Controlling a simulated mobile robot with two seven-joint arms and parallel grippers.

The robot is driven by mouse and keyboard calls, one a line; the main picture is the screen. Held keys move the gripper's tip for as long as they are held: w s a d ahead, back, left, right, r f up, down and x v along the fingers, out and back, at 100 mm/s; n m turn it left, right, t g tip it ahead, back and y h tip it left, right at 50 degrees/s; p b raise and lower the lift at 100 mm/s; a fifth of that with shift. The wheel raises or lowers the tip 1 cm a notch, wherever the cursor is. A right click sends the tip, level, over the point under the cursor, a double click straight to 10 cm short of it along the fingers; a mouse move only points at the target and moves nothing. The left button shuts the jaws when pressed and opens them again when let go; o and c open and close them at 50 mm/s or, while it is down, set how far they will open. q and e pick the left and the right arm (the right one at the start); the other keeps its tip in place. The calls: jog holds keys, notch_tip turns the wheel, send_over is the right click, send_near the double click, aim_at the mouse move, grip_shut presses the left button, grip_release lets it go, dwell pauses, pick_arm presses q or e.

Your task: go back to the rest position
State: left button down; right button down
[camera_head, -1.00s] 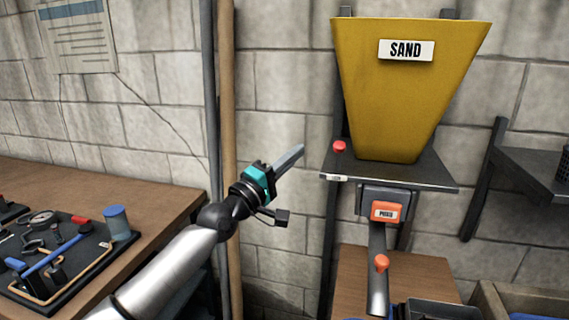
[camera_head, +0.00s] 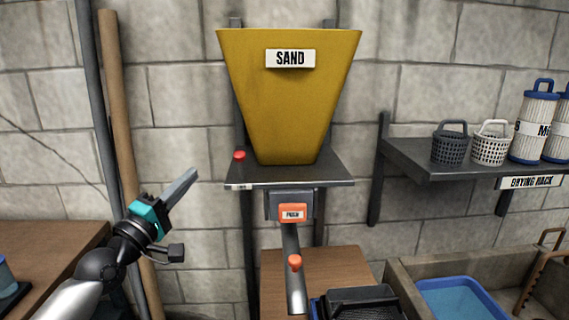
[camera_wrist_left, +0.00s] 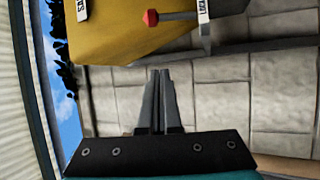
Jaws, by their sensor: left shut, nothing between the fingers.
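My left gripper (camera_head: 180,188) is raised in front of the stone wall, left of the yellow sand hopper (camera_head: 290,105). Its fingers are shut together with nothing between them and touch nothing. The left wrist view shows the two closed fingers (camera_wrist_left: 159,98) side by side, pointing at the wall, with the yellow hopper (camera_wrist_left: 150,25) sideways above them. My right gripper is not in view.
The hopper's shelf (camera_head: 300,174) carries a red knob (camera_head: 239,155). An orange-labelled valve (camera_head: 292,212) and chute hang below it. A drying rack (camera_head: 450,158) with baskets and filter cartridges is at right. A blue tray (camera_head: 460,299) lies below it.

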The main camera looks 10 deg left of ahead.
pick_arm(q)
jog(key=s+d+f+m+g, duration=0.4)
jog(key=s+d+f, duration=0.1)
jog(key=f, duration=0.4)
jog(key=s+d+f+m+g, duration=0.3)
jog(key=s+d+f+m, duration=0.15)
jog(key=f, duration=0.35)
jog(key=s+d+f+m+g, duration=0.35)
jog(key=s+d+f, duration=0.2)
jog(key=f, duration=0.35)
jog(key=s+a+f+m+g+y, duration=0.1)
jog(key=s+f+m+g+y, duration=0.15)
jog(key=s, duration=0.65)
jog(key=s+a+f+m+g+y, duration=0.15)
jog(key=s+f+g, duration=0.25)
jog(key=s, duration=0.4)
notch_tip(320, 180, down, 22)
jog(key=s+g, duration=0.2)
jog(key=s+a+f, duration=0.1)
jog(key=s+f, duration=1.2)
jog(key=s, duration=0.2)
jog(key=shift+s+a+f+g+y, duration=0.2)
jog(key=shift+a+f+g+y, duration=0.05)
jog(key=shift+a+g+y, duration=0.15)
